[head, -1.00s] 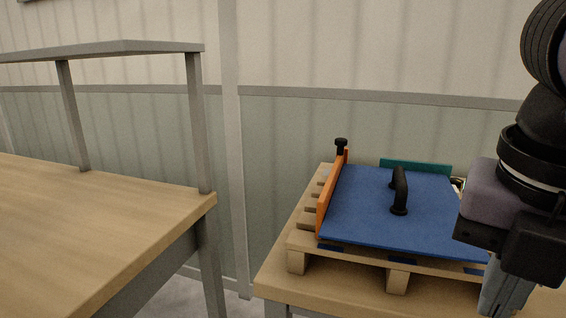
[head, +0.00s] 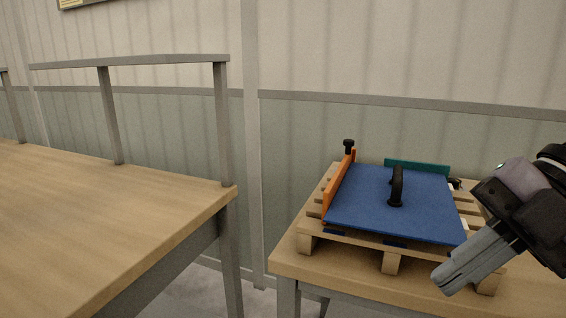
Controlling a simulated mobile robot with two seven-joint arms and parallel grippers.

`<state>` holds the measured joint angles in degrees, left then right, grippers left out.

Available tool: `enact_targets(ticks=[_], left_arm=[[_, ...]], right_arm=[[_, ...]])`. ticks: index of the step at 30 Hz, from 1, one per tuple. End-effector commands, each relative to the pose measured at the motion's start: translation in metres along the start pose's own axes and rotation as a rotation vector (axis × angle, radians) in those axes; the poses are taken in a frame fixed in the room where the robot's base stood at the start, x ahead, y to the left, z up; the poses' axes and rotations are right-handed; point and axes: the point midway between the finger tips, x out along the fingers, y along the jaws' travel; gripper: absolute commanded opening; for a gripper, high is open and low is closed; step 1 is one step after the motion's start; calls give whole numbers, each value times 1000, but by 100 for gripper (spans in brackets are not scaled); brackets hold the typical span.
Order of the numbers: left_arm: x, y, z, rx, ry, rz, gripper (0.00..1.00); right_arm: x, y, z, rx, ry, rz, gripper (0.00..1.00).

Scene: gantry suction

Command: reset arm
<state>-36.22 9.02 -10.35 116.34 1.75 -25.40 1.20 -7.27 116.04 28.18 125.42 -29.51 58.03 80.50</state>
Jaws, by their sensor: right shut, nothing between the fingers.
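My right gripper (head: 440,284) comes in from the right edge of the head view. Its grey fingers are together and empty, pointing down and to the left. It shows in front of the right front corner of a wooden pallet (head: 391,262), apart from the blue panel (head: 362,205) as far as I can see. My left gripper is not in view.
The blue panel lies on the pallet with a black handle (head: 397,187), an orange strip (head: 338,187) at left and a teal strip (head: 420,167) at the back. The pallet stands on a wooden table (head: 340,273). A larger table (head: 110,215) with a grey rail stands at left.

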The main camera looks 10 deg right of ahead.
Motion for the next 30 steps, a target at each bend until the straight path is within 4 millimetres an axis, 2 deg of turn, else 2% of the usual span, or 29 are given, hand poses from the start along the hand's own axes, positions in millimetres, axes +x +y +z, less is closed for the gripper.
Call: enact_targets(ticks=[3, 7, 14, 19, 23, 27, 30], left_arm=[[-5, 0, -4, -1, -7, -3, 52], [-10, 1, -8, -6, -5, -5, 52], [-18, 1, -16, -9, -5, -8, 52], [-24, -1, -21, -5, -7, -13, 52], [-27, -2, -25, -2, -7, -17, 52], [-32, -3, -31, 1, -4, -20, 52], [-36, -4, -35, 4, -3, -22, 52]], right_arm=[[-8, 15, 16, 42, 119, 207, 0], [-15, 26, 41, 101, 199, 426, 0], [-20, 23, 98, 267, 244, 790, 0], [-11, 2, 145, 441, 204, 1014, 0], [7, -26, 178, 600, 140, 1145, 0], [38, -64, 204, 793, 51, 1239, 0], [67, -93, 214, 940, -18, 1271, 0]])
